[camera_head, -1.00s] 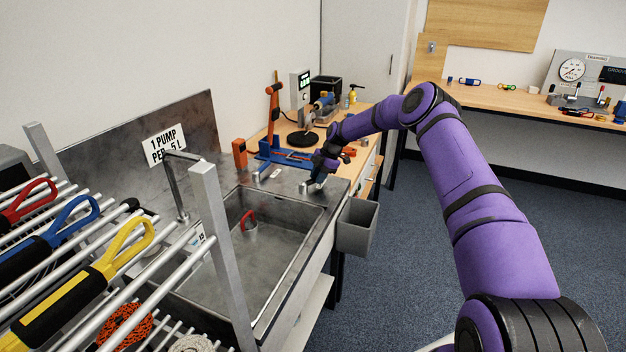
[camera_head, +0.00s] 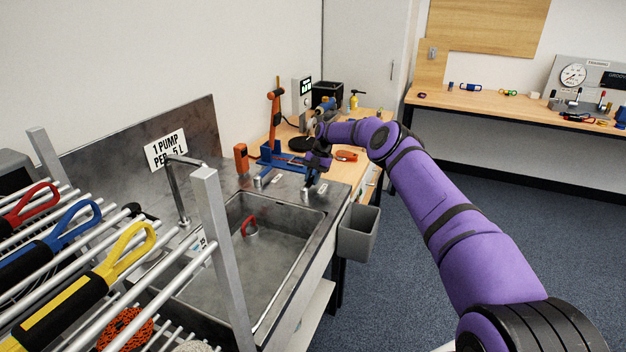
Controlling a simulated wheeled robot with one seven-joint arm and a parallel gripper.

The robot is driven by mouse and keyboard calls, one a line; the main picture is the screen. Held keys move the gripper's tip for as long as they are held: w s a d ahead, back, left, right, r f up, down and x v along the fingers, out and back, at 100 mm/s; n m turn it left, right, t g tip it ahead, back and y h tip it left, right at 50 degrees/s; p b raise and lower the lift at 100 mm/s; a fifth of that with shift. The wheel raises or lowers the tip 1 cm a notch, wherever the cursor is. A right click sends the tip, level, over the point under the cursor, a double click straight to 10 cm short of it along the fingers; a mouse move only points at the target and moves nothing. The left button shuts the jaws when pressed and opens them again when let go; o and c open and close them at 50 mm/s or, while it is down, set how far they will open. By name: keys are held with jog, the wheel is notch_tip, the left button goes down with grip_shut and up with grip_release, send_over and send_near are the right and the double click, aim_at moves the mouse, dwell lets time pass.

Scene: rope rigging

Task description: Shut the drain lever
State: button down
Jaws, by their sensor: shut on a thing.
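The sink (camera_head: 320,222) is a steel basin set in a steel counter. My gripper (camera_head: 309,183) is at the counter strip on the sink's far right corner, pointing down. It is shut on a small lever there, which I take for the drain lever; the fingers and wrist hide most of it, so its angle cannot be told. A short metal post (camera_head: 258,181) stands on the same strip to the left. A red handle (camera_head: 247,223) shows inside the basin.
A grey bin (camera_head: 358,236) hangs at the counter's right side. The faucet (camera_head: 178,190) rises at the left. A rack with looped tools fills the near left.

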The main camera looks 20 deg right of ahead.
jog(key=c, duration=1)
grip_release()
jog(key=shift+r, duration=0.1)
jog(key=v, duration=1)
jog(key=shift+w+d+r, duration=0.15)
jog(key=shift+d+r, duration=0.05)
jog(key=shift+r, duration=0.05)
